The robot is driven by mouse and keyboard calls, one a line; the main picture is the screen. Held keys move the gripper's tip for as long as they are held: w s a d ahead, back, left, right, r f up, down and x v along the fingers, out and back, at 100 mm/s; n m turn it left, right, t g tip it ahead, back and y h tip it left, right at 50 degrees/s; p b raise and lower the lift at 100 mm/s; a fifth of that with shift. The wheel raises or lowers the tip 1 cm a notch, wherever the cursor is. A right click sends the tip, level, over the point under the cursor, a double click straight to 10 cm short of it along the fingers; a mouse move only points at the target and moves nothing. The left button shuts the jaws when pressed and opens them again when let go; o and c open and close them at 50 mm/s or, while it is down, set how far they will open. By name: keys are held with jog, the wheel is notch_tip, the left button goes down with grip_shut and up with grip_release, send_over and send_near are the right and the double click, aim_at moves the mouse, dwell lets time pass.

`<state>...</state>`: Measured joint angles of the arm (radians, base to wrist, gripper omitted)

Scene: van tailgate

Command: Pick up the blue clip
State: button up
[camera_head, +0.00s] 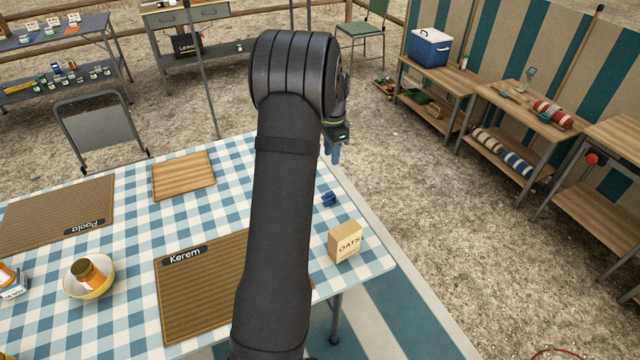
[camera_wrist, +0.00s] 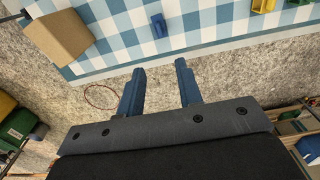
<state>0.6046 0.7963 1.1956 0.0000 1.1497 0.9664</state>
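The small blue clip (camera_head: 328,199) lies on the blue-and-white checked tablecloth, near the table's right edge and behind the oats box. It also shows in the wrist view (camera_wrist: 159,26), at the top centre on the cloth. My gripper (camera_wrist: 160,72) has its two blue fingers apart with nothing between them. In the wrist view the clip is beyond the fingertips, clearly apart from them.
The oats box (camera_head: 345,242) stands close to the clip. The Kerem mat (camera_head: 200,290), the wooden board (camera_head: 183,176) and a yellow bowl (camera_head: 90,283) with a jar in it are on the table (camera_head: 120,335). Cloth around the clip is bare.

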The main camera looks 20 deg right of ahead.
jog(key=f, duration=0.2)
send_near(330, 196)
jog(key=shift+n, duration=0.4)
jog(key=f, duration=0.5)
jog(key=shift+w+a+f, duration=0.1)
jog(key=shift+w+f, duration=0.1)
jog(key=shift+w, duration=0.2)
jog(key=f, duration=0.5)
jog(key=shift+s+d+f, duration=0.1)
jog(key=shift+s+d, duration=0.1)
grip_shut()
